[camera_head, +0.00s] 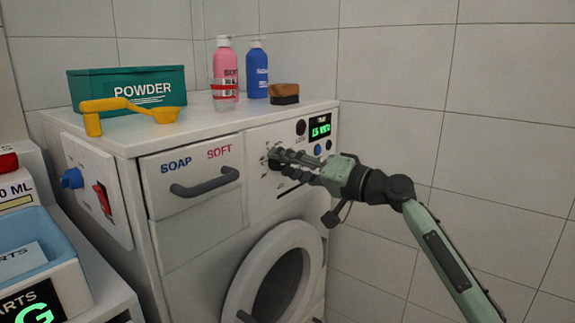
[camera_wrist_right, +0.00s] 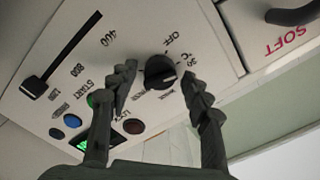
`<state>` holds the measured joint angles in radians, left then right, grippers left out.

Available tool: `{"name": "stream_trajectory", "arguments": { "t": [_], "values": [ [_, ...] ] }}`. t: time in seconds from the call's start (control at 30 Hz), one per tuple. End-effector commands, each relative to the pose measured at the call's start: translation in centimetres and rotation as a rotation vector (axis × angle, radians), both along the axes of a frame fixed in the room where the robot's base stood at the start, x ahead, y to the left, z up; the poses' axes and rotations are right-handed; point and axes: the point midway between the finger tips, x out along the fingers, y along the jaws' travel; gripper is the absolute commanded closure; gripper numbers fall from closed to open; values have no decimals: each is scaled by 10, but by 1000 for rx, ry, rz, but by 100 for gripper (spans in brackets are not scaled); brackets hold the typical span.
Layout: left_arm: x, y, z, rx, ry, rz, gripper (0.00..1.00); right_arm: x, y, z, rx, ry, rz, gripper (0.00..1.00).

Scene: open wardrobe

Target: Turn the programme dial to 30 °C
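The programme dial (camera_wrist_right: 160,72) is a dark round knob on the white washing machine's front panel (camera_wrist_right: 60,100). The labels OFF and 30 °C are printed beside it; a light mark shows on its face, but I cannot tell surely which label it points at. My right gripper (camera_wrist_right: 156,80) is open, with one finger on each side of the dial and small gaps visible. In the head view the right gripper (camera_head: 284,163) reaches the panel from the right, and its fingers partly cover the dial (camera_head: 272,158). My left gripper is not in view.
The panel also has a slider (camera_wrist_right: 33,86), coloured buttons and a lit display (camera_head: 320,127). The soap drawer (camera_head: 195,180) is left of the dial, the round door (camera_head: 240,285) below. Bottles, a brush (camera_head: 284,93) and a powder box (camera_head: 120,88) stand on top. A tiled wall is at right.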

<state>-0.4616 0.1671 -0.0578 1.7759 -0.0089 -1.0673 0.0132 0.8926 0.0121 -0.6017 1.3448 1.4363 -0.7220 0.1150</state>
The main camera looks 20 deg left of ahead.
Motion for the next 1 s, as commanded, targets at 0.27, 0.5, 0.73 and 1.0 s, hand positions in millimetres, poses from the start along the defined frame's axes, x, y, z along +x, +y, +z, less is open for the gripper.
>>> {"name": "stream_trajectory", "arguments": {
  "t": [0.27,0.5,0.73,1.0],
  "values": [
    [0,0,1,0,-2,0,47,0,0,0,-1,0,1,46],
    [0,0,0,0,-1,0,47,-8,-24,-1,-2,0,-1,46],
    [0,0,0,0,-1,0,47,-25,-71,-2,-3,0,-2,46],
    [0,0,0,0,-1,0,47,-39,-108,-1,-1,0,-1,46]
  ]
}}
